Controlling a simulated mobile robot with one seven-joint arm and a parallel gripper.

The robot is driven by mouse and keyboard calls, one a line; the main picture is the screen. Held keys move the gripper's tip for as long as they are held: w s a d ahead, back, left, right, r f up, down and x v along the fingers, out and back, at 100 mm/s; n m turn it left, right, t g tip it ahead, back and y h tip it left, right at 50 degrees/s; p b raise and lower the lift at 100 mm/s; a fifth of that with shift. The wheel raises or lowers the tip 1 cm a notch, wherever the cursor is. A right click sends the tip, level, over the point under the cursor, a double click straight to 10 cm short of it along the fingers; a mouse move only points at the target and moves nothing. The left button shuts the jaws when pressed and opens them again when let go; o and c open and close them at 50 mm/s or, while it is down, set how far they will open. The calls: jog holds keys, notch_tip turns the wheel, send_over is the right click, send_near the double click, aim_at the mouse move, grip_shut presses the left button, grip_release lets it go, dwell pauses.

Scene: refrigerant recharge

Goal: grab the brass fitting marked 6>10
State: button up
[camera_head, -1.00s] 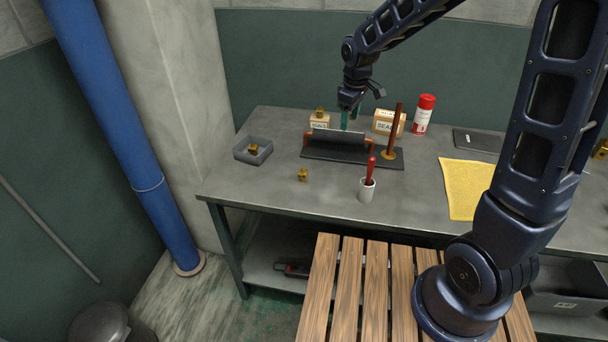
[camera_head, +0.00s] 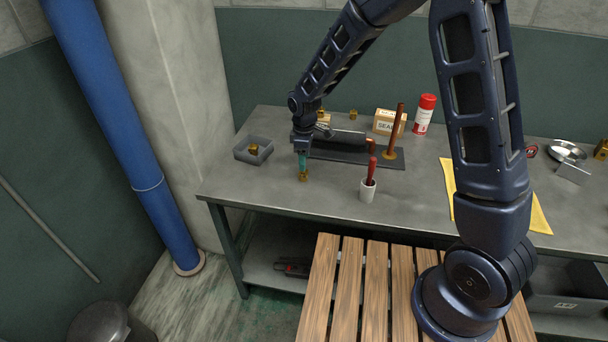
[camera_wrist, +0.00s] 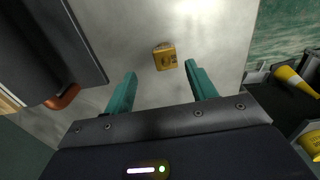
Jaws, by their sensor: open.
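A small brass fitting (camera_head: 303,177) sits on the bench top near its front left edge, and my gripper (camera_head: 302,166) is just above it. In the wrist view the brass fitting (camera_wrist: 165,57) lies a little beyond the teal fingertips, between their lines; its marking is too small to read. My gripper (camera_wrist: 161,80) is open and empty there. Another brass fitting (camera_head: 253,149) lies in the grey tray (camera_head: 240,156). More brass pieces stand at the back, one (camera_head: 320,113) on a small box and one (camera_head: 353,114) behind the dark stand; their markings are not legible.
A box marked SEAL (camera_head: 386,122) and a red-and-white can (camera_head: 424,115) are at the back. A yellow cloth (camera_head: 540,217) lies right.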

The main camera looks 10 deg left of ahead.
aim_at(304, 174)
jog(key=shift+s+a+f, duration=0.1)
jog(key=shift+s+f, duration=0.1)
jog(key=shift+f, duration=1.35)
jog(key=shift+s+a+f, duration=0.1)
jog(key=shift+s+f, duration=0.05)
jog(key=shift+f, duration=1.4)
jog(key=shift+c, duration=0.3)
jog(key=c, duration=1.1)
